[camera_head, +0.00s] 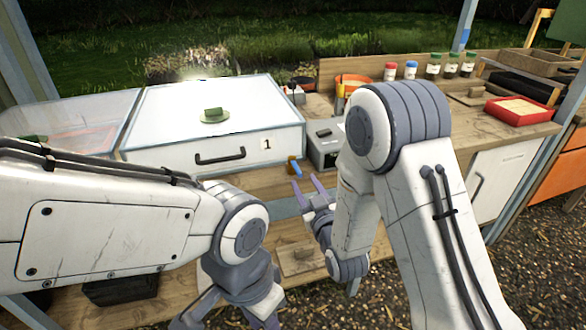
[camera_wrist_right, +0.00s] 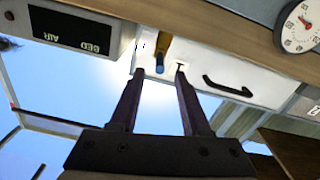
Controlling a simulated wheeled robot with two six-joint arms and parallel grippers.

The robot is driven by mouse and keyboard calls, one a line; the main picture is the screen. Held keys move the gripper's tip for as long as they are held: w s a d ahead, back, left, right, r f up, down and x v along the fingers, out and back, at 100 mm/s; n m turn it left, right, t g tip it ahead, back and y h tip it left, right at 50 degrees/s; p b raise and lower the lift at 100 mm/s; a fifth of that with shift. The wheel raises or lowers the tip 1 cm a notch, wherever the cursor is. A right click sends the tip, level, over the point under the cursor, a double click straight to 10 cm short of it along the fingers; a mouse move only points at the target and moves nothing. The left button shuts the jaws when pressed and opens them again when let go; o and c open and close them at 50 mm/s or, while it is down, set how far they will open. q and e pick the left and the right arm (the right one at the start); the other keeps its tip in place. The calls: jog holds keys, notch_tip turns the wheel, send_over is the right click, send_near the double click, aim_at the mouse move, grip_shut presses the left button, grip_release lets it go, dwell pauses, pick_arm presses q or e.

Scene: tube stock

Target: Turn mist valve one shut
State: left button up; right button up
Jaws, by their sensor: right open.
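Mist valve one is most likely the small brass valve with a blue lever (camera_head: 295,168) at the right front corner of the white box marked 1 (camera_head: 175,155). In the right wrist view the brass body and blue lever end (camera_wrist_right: 160,56) lie just beyond and between my fingertips, beside the 1 label. My right gripper (camera_head: 307,181) is open and empty, its fingers pointing at the valve; the jaws also show open in the wrist view (camera_wrist_right: 160,75). I see no contact. My left gripper (camera_head: 255,312) hangs low at the bottom edge, its fingertips cut off or unclear.
A grey box (camera_head: 324,150) stands right of the valve, close to my right forearm. A black handle (camera_head: 220,156) juts from the white box's front. A red tray (camera_head: 519,109) and several capped bottles stand right. A round dial (camera_wrist_right: 300,28) shows in the wrist view.

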aim_at(293, 162)
jog(key=p+x, duration=0.1)
jog(key=x, duration=0.9)
jog(key=shift+c, duration=0.4)
grip_shut()
dwell(0.9)
